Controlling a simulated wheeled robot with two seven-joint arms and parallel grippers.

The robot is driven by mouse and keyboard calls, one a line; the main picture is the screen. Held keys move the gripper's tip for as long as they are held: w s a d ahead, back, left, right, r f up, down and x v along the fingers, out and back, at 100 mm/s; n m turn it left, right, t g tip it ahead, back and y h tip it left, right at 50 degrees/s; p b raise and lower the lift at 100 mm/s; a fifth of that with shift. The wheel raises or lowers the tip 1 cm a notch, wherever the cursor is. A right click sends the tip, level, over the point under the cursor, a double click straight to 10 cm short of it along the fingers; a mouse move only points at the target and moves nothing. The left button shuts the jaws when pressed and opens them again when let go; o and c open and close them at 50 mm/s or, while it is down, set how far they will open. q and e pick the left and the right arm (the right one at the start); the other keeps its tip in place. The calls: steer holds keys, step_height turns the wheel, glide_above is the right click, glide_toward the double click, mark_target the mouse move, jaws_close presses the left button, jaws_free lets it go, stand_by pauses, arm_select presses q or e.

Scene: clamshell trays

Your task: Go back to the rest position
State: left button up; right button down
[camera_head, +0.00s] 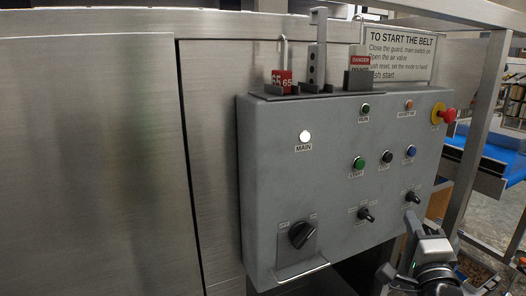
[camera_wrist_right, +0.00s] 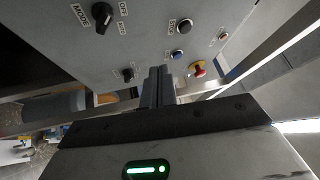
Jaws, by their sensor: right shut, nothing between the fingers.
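My right gripper (camera_head: 411,222) is at the lower right of the head view, just below the small right knob (camera_head: 412,197) of the grey control panel (camera_head: 285,185). Its fingers (camera_wrist_right: 158,82) are closed together and empty in the right wrist view, pointing up towards the panel. I cannot tell whether the fingertips touch the panel. My left gripper is in neither view.
The panel carries a large black knob (camera_head: 301,234), a lit white MAIN lamp (camera_head: 305,136), a green start button (camera_head: 358,163) and a red emergency stop (camera_head: 448,115). A metal post (camera_head: 480,135) and a blue belt (camera_head: 497,153) stand to the right.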

steer(key=s+a+f+n+g+y, duration=0.2)
steer(key=s+a+f+n+g, duration=0.25)
steer(key=f, duration=0.45)
steer(key=s+a+f+n+g+y, duration=0.1)
steer(key=s+a+f+n+y, duration=0.1)
steer(key=s+a+f+n, duration=0.4)
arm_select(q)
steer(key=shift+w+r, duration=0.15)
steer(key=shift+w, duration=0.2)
arm_select(e)
steer(key=s+a+f+n+g, duration=0.2)
steer(key=s+f+n, duration=0.3)
steer(key=s+f, duration=0.1)
steer(key=s+a+f+n+g+y, duration=0.1)
steer(key=s+a+f+n+g, duration=0.1)
steer(key=s+f+n, duration=0.3)
step_height(320, 180, down, 2)
steer(key=shift+s+a+f+g+y, duration=0.3)
steer(key=shift+s+g, duration=0.15)
steer(key=shift+s, duration=0.8)
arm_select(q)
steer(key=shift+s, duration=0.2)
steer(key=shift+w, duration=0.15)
